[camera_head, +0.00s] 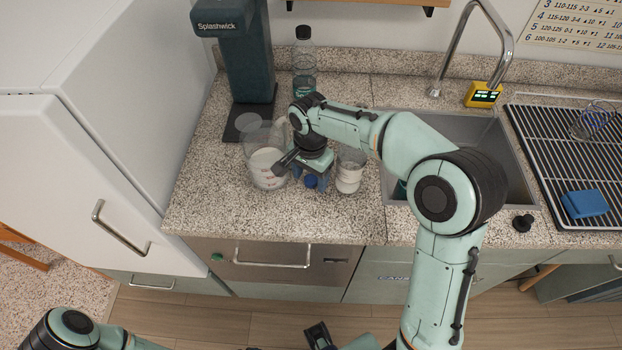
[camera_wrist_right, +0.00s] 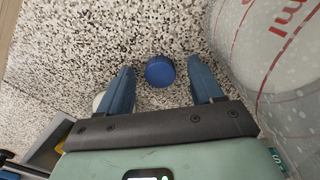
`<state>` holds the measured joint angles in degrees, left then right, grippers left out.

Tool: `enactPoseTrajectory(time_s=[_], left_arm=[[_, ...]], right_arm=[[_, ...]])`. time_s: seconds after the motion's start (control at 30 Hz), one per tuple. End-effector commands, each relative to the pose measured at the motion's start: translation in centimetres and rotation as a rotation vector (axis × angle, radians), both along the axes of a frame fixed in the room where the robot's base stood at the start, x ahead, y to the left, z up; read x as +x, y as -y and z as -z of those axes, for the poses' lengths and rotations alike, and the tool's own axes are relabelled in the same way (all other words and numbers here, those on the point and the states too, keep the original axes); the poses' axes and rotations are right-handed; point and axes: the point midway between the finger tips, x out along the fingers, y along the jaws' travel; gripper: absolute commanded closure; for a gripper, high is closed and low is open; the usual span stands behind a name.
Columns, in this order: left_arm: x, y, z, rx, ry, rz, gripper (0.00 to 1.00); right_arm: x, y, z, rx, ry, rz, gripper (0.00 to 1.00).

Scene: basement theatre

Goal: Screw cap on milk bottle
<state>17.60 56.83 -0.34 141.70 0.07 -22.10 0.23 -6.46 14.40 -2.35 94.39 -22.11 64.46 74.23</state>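A small blue cap (camera_head: 310,182) lies on the speckled counter; the right wrist view shows it (camera_wrist_right: 160,71) between the fingertips, with a gap on each side. My right gripper (camera_wrist_right: 161,68) is open and points down over it, with nothing held. A clear vessel with red markings (camera_head: 266,170) stands just left of the gripper; its "ml" print (camera_wrist_right: 287,30) shows at the right of the wrist view. I cannot tell surely whether it is the milk bottle.
A glass with white contents (camera_head: 349,174) stands close to the right of the gripper. A clear dark-capped bottle (camera_head: 304,65) and a dark dispenser (camera_head: 247,60) stand behind. The sink (camera_head: 455,128) and a wire rack (camera_head: 560,150) with a blue sponge (camera_head: 585,204) lie right. The front counter is clear.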

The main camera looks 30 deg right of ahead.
Motion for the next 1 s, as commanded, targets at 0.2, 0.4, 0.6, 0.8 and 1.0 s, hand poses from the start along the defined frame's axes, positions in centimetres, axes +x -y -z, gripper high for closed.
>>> enactPoseTrajectory(time_s=[0.2, 0.4, 0.6, 0.8, 1.0], left_arm=[[0.0, 0.0, 0.0, 0.000, 0.000, 0.000, 0.01], [0.0, 0.0, 0.0, 0.000, 0.000, 0.000, 0.01], [0.0, 0.0, -0.1, 0.000, 0.000, 0.000, 0.01], [0.2, 0.0, -0.4, 0.000, 0.002, 0.000, 0.01], [0.5, 0.0, -1.0, 0.000, 0.006, 0.000, 0.01]], right_arm=[[0.0, 0.0, 0.0, 0.000, 0.000, 0.000, 0.91], [0.0, 0.0, 0.0, 0.000, 0.000, 0.000, 0.92], [0.0, 0.0, -0.4, 0.000, 0.001, 0.000, 0.92], [0.1, 0.0, -2.4, 0.000, 0.004, 0.000, 0.92], [0.1, 0.0, -6.3, 0.000, 0.005, -0.001, 0.92]])
